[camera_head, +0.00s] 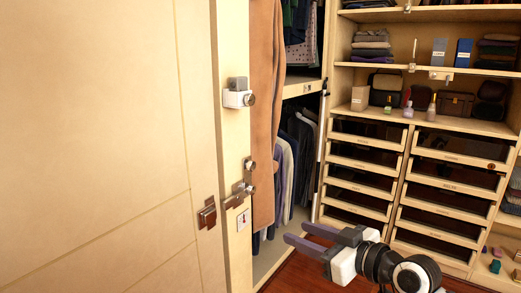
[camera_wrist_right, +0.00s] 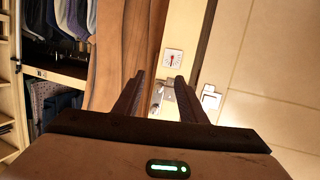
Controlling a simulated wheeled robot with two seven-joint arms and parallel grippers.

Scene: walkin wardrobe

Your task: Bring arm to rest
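My right gripper (camera_head: 296,233) reaches in from the lower right in the head view, its two dark fingers pointing left toward the door frame. In the wrist view the right gripper (camera_wrist_right: 159,78) shows its fingers apart with nothing between them. Beyond them lie the door frame's metal fittings and a small white label (camera_wrist_right: 173,62). The fingers appear apart from the frame. My left gripper is in neither view.
A large cream door panel (camera_head: 90,140) fills the left, with a brown handle plate (camera_head: 207,214). A brown garment (camera_head: 265,110) hangs beside the frame. Drawers (camera_head: 450,175) and shelves with boxes and bags stand at the right. Reddish floor (camera_head: 310,275) shows below.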

